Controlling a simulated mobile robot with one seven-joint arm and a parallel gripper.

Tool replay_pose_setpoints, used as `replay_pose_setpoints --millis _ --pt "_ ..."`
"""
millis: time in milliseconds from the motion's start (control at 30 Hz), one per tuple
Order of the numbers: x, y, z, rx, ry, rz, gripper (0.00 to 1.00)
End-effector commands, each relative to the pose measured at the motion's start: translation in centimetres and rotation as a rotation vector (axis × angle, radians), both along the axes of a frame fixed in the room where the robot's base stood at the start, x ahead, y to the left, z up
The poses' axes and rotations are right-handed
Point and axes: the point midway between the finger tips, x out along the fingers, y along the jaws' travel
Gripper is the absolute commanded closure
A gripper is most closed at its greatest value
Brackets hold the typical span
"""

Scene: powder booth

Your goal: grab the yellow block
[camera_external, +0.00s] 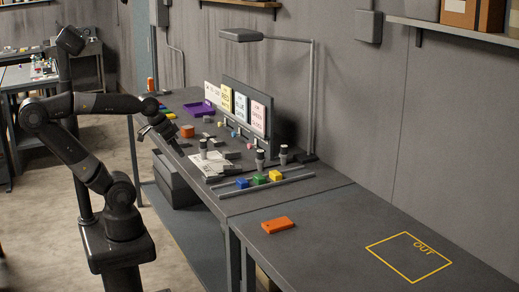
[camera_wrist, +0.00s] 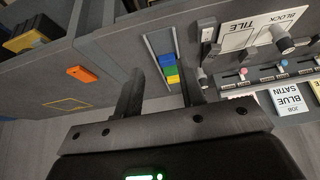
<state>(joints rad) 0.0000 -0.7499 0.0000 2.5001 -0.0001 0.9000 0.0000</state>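The yellow block (camera_external: 275,176) sits on the dark bench at the right end of a short row, beside a green block (camera_external: 259,179) and a blue block (camera_external: 242,183), between two thin grey rails (camera_external: 265,189).
An orange block (camera_external: 277,225) lies on the nearer table, left of a yellow OUT outline (camera_external: 409,257). A lamp (camera_external: 312,95), dark cylinders (camera_external: 260,159) and upright sign cards (camera_external: 242,107) stand behind the row. A white sheet (camera_external: 211,163) lies left. The nearer table is mostly clear.

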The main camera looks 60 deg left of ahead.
Motion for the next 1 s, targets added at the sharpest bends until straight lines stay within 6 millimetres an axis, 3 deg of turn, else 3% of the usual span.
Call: replay_pose_setpoints --millis 233,733,1000 --pt "0.00 0.00 0.00 0.000 0.000 0.000 0.64" --pt "0.00 0.00 0.00 0.000 0.000 0.000 0.24" --pt "0.28 0.00 0.22 0.000 0.003 0.000 0.24"
